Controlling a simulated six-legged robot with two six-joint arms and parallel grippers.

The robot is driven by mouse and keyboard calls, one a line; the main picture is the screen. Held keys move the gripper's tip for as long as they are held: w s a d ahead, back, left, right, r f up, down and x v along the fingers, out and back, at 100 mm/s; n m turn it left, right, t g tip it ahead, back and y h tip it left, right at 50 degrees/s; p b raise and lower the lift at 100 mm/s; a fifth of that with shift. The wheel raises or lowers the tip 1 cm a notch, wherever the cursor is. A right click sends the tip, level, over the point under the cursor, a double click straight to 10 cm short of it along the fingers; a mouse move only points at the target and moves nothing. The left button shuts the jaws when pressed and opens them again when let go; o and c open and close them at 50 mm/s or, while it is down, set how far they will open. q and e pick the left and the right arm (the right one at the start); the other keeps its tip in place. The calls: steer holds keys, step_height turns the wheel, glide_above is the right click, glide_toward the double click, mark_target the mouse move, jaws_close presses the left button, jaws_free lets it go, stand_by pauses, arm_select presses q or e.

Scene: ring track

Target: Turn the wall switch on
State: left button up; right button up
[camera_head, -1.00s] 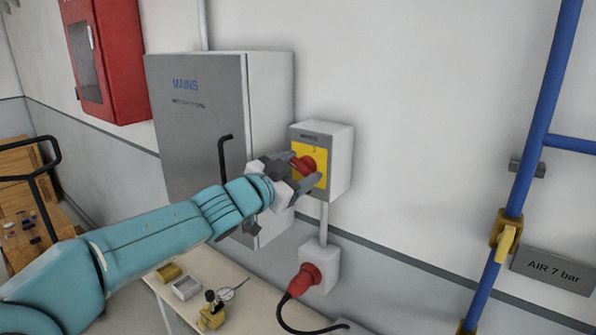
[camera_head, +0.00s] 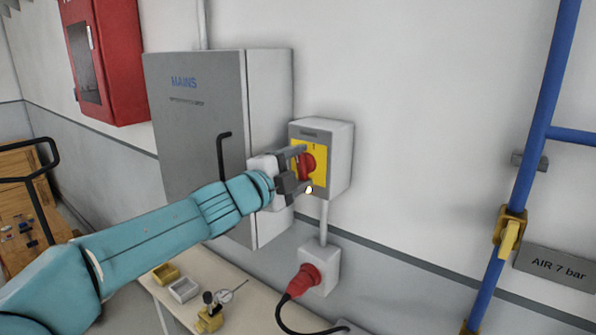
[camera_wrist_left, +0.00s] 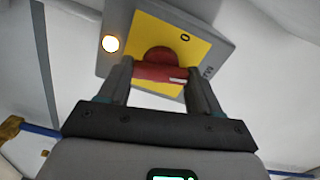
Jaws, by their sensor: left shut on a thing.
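The wall switch is a grey box (camera_head: 341,160) with a yellow plate (camera_head: 318,181) and a red rotary knob (camera_head: 309,164). My left gripper (camera_head: 304,169) is at its front, shut on the red knob. In the left wrist view the fingers (camera_wrist_left: 161,84) stand on either side of the knob (camera_wrist_left: 158,66), whose bar lies across between them. An "O" mark shows on the yellow plate (camera_wrist_left: 200,49). My right gripper is not in view.
A grey MAINS cabinet (camera_head: 190,120) with a black handle stands left of the switch. Below are a socket with a red plug (camera_head: 303,281) and a bench (camera_head: 240,309) with small items. Blue pipes (camera_head: 535,150) run at the right. The wall between is clear.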

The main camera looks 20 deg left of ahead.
arm_select(q)
steer(key=shift+f+m, duration=0.15)
steer(key=shift+m, duration=1.05)
steer(key=shift+d+f, duration=0.1)
steer(key=o, duration=1)
steer(key=shift+o, duration=0.3)
steer(key=shift+s+r, duration=0.2)
steer(key=shift+s+a+f+b, duration=0.1)
steer(key=shift+s+a+b, duration=0.15)
steer(key=shift+b, duration=0.15)
steer(key=v, duration=1.5)
steer(key=shift+s, duration=0.35)
